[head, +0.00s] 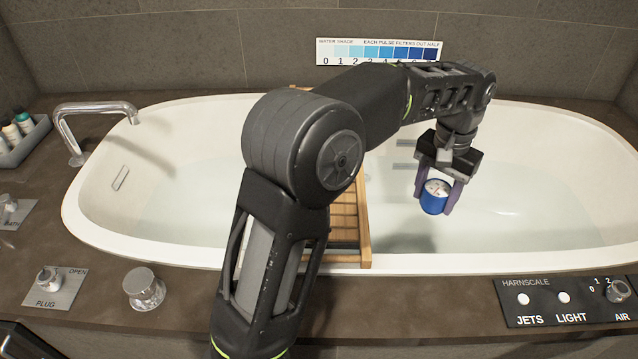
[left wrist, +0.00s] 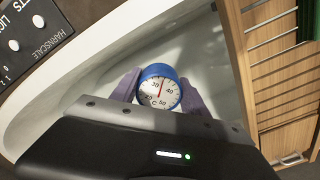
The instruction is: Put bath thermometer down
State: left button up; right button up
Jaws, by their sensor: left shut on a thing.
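The bath thermometer (head: 434,197) is a blue, short round body with a white dial. My left gripper (head: 437,190) is shut on it and holds it over the right half of the bathtub (head: 560,262). In the left wrist view the thermometer (left wrist: 160,88) sits between the two purple fingers of the left gripper (left wrist: 160,95), its dial with numbers and a red needle facing the camera. Water shows below it in the tub. My right gripper is not in view.
A wooden bath tray (head: 345,222) lies across the tub, left of the thermometer and partly hidden by my arm. A control panel (head: 540,303) is at the front right. A tap (head: 85,125) stands at left. A water shade chart (head: 380,50) is on the back wall.

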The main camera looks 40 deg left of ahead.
pick_arm(q)
jog(key=s+a+r+m+p, duration=0.3)
jog(key=s+a+p, duration=0.3)
jog(key=a+p, duration=0.2)
jog(key=s+a+r+m+p, duration=0.4)
jog(key=s+a+p, duration=0.2)
jog(key=a+p, duration=0.2)
jog(key=shift+s+a+r, duration=0.15)
notch_tip(320, 180, down, 6)
jog(key=shift+f+b, duration=0.1)
jog(key=shift+b, duration=0.2)
jog(key=shift+f+b, duration=0.3)
jog(key=shift+f, duration=1.6)
